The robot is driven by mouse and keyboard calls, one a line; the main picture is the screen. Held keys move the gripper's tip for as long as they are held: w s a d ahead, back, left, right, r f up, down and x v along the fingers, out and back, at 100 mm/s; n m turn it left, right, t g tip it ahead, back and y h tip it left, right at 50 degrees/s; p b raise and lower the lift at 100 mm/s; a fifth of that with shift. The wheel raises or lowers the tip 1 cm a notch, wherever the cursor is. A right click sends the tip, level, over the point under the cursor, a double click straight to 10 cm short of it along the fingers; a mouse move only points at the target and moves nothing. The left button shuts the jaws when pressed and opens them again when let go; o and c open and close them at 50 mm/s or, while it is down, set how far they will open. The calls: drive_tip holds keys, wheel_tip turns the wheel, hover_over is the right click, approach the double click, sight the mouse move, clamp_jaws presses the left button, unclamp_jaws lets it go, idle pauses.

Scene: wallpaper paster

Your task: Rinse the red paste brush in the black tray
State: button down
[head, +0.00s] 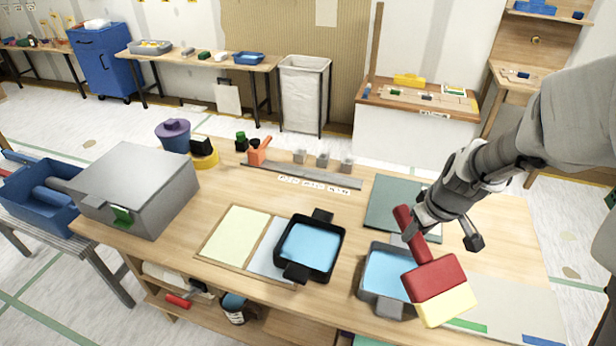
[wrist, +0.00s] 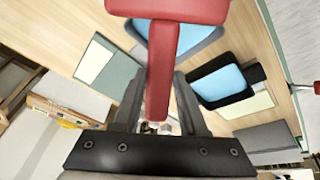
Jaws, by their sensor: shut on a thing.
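My gripper (head: 428,218) is shut on the handle of the red paste brush (head: 434,276). The brush hangs tilted, with its red block and pale yellow bristles toward the lower right in the head view. It shows in front of the right part of a grey tray (head: 366,292) with blue liquid; I cannot tell its exact height. The black tray (head: 342,245), also with blue liquid, stands to the left on the table. In the wrist view the brush's red handle (wrist: 164,70) runs between the fingers (wrist: 160,110), and the black tray (wrist: 262,72) lies to the right. The bristles are hidden there.
The wooden table (head: 300,205) also holds a pale yellow sheet (head: 235,235), a dark green mat (head: 385,203), a metal ruler (head: 300,177) and a grey box (head: 140,180). A purple-topped blue pot (head: 173,137) and an orange item (head: 257,155) stand at the back. Bare wood lies behind the black tray.

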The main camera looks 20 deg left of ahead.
drive_tip(key=s+a+r+n+g+y+b, duration=0.25)
drive_tip(key=a+r+n+g+y, duration=0.2)
drive_tip(key=a+n, duration=0.6)
drive_tip(key=s+a+r+n+g+y+b, duration=0.1)
drive_tip(key=s+a+r+n+g+y, duration=0.45)
drive_tip(key=a, duration=0.85)
wheel_tip(320, 180, down, 8)
drive_tip(key=w+n+h+b, duration=0.2)
drive_tip(key=b, duration=0.2)
drive_tip(key=shift+a+r+n+b, duration=0.15)
drive_tip(key=shift+n+b, duration=0.15)
wheel_tip(320, 180, down, 3)
drive_tip(key=shift+r, duration=0.1)
idle(0.8)
